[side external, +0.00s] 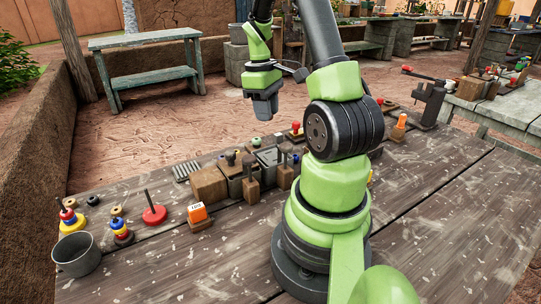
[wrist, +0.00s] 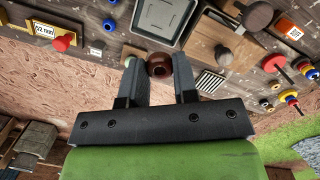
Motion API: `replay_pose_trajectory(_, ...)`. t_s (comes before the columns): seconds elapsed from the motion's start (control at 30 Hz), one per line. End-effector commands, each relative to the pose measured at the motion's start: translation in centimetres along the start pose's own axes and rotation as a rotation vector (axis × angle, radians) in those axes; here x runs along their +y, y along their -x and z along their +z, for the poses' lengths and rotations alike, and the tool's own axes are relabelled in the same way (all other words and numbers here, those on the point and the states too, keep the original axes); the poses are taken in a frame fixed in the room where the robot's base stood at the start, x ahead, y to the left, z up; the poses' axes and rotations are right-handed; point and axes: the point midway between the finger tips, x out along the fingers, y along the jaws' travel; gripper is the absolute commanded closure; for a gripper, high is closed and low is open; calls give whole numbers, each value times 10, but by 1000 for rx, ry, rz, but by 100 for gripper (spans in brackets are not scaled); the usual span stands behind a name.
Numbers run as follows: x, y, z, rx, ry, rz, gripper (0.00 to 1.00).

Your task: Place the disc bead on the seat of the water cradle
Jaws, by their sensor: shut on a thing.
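My gripper (wrist: 159,68) has its two dark fingers closed on a brown round bead (wrist: 160,66) with a dark hole, held at the fingertips. I take this to be the disc bead. In the side view my gripper (side external: 265,108) hangs above the far edge of the wooden table, and the bead cannot be made out there. A dark-framed tray with a pale inside (wrist: 163,16) lies beyond the fingertips in the wrist view. It may be the water cradle, but I cannot tell for sure. No seat can be made out.
A pale green round piece (side external: 256,142) lies near the tray area. Wooden and grey blocks with knobs (side external: 208,184) crowd the table's middle. A metal cup (side external: 76,254), ring stacks (side external: 121,232) and an orange display (side external: 197,212) stand at left.

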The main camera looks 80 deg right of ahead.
Motion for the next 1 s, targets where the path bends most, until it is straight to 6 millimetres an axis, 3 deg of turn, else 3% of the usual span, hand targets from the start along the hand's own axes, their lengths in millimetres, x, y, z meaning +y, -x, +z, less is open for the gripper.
replay_pose_trajectory(0.13,-2,-10,13,-5,-64,-10,94)
replay_pose_trajectory(0.3,-2,-43,10,-7,-69,-12,94)
replay_pose_trajectory(0.7,-2,-93,3,-5,-66,-11,94)
replay_pose_trajectory(1.0,-2,-98,2,-1,-67,-8,94)
